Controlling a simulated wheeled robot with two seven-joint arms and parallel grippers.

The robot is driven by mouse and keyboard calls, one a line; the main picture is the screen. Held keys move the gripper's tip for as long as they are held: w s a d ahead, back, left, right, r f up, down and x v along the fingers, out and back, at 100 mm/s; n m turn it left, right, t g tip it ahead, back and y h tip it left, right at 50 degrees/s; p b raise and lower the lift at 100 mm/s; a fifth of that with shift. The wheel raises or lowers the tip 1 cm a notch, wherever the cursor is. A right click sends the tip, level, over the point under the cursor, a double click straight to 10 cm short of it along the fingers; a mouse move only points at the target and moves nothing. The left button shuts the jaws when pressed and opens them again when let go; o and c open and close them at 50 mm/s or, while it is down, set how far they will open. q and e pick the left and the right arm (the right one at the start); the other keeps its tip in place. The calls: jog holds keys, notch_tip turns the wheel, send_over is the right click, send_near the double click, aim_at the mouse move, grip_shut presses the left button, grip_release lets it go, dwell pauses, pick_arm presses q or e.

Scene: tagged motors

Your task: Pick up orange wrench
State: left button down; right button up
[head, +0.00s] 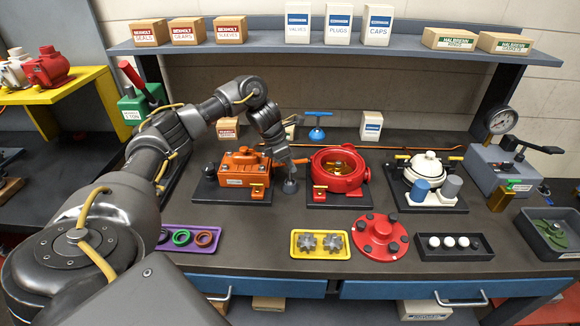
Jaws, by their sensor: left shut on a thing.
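My left arm reaches in from the left, and its gripper (284,159) points down between the orange motor and the red motor. It is shut on the orange wrench (300,161). Only a short orange piece of the wrench shows, sticking out to the right of the fingers; the rest is hidden behind the gripper. A small grey metal part (289,186) shows just below the fingers; I cannot tell whether it belongs to the wrench. My right gripper is not in view.
The orange motor (240,168) is close left, the red motor (340,172) close right. A white motor (428,178) stands further right. In front are a yellow gear tray (297,251), a red flange (379,235) and a black tray (472,253). A shelf (270,47) with boxes spans the back.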

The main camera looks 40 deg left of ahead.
pick_arm(q)
jog(key=shift+r+p, duration=0.5)
jog(key=shift+r, duration=0.2)
notch_tip(320, 180, up, 3)
jog(key=shift+f+p, duration=0.2)
jog(key=shift+p, duration=0.85)
jog(key=s+d+r+p, duration=0.4)
jog(key=s+r+p, duration=0.4)
jog(key=s, duration=0.5)
jog(key=shift+s+r, duration=0.2)
jog(key=shift+r, duration=0.35)
jog(key=shift+d, duration=0.1)
jog(key=c, duration=2.1)
grip_release()
grip_shut()
